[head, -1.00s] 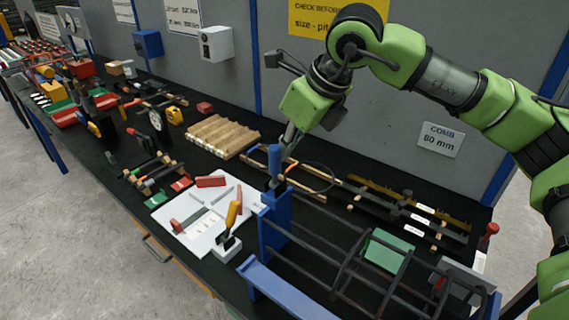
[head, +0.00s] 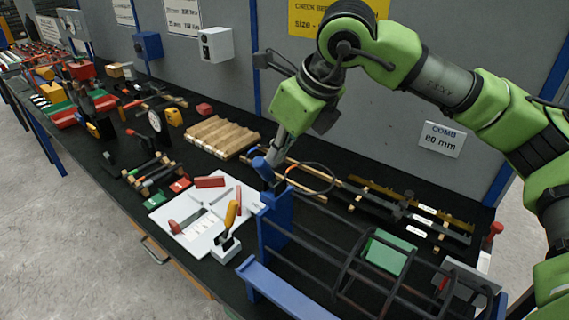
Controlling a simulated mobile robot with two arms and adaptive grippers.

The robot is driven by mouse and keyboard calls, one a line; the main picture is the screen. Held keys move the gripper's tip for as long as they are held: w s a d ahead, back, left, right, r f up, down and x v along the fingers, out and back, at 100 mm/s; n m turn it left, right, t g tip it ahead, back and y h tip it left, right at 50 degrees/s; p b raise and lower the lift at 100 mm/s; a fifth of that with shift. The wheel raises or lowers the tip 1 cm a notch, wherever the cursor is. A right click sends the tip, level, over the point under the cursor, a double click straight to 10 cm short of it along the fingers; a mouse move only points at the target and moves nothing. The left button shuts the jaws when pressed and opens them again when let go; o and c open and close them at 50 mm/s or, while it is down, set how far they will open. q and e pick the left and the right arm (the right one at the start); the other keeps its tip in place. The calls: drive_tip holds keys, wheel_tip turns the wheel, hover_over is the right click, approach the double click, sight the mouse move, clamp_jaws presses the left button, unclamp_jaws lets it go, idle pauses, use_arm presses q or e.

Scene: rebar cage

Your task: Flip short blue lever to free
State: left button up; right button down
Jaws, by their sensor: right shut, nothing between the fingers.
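The short blue lever (head: 263,168) sits at the top of the blue post (head: 276,212) at the left end of the rebar cage. It leans to the upper left. My right gripper (head: 272,158) is shut with nothing in it. Its fingertips are right at the upper side of the lever; I cannot tell whether they touch it. The lever's lower end is partly hidden. My left gripper is not in view.
The dark rebar cage (head: 345,262) stretches right from the post, with a green block (head: 389,252) at it. A ribbed wooden block (head: 222,137) lies behind.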

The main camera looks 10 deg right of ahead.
wheel_tip(320, 180, up, 6)
drive_tip(key=w+d+p, duration=0.1)
drive_tip(key=p, duration=0.2)
drive_tip(key=shift+d, duration=0.25)
